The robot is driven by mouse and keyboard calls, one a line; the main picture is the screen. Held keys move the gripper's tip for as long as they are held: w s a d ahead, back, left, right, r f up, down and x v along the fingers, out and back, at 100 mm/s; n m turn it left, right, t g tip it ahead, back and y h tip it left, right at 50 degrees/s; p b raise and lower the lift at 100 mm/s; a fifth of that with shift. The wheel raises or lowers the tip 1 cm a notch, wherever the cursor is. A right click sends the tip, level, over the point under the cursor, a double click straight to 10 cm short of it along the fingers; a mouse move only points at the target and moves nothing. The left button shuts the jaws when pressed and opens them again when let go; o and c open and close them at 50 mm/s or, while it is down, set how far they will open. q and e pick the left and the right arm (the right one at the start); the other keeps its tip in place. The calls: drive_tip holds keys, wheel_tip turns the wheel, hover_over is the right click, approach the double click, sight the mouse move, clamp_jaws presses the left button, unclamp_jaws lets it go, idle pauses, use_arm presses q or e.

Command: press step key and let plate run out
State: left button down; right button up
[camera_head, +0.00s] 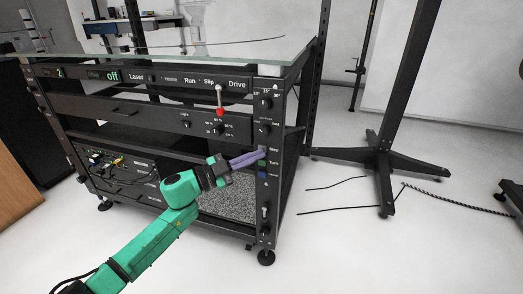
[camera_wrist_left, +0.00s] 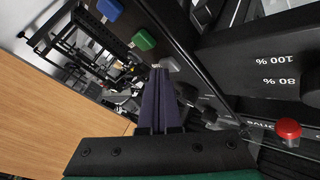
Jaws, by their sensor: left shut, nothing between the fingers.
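A column of small keys runs down the right front post of the black rack. The upper key, beside a small label that seems to read "Step", shows pale in the left wrist view (camera_wrist_left: 170,64); a green key (camera_wrist_left: 144,40) and a blue key (camera_wrist_left: 109,9) follow it. My left gripper (camera_head: 263,155) is shut and empty, its purple fingers pointing at the upper key. In the wrist view the fingertips (camera_wrist_left: 160,70) lie right beside the pale key; I cannot tell whether they touch it. A turning plate cannot be made out. My right gripper is not in view.
The rack's top panel has a green "off" display (camera_head: 112,76) and labels Laser, Run, Slip, Drive. A red-knobbed lever (camera_head: 220,112) hangs above my left gripper. A black stand (camera_head: 384,157) is on the floor at the right. The floor in front is mostly clear.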

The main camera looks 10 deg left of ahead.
use_arm(q)
drive_tip(key=shift+w, duration=0.15)
idle(0.3)
drive_tip(key=shift+s+p, duration=0.6)
drive_tip(key=shift+s, duration=0.3)
drive_tip(key=shift+s, duration=0.1)
drive_tip(key=s+p, duration=0.1)
drive_tip(key=s, duration=0.1)
drive_tip(key=s+p, duration=0.1)
drive_tip(key=s, duration=0.1)
drive_tip(key=shift+s+a+p, duration=0.2)
drive_tip(key=shift+s+p, duration=0.1)
drive_tip(key=shift+s, duration=0.1)
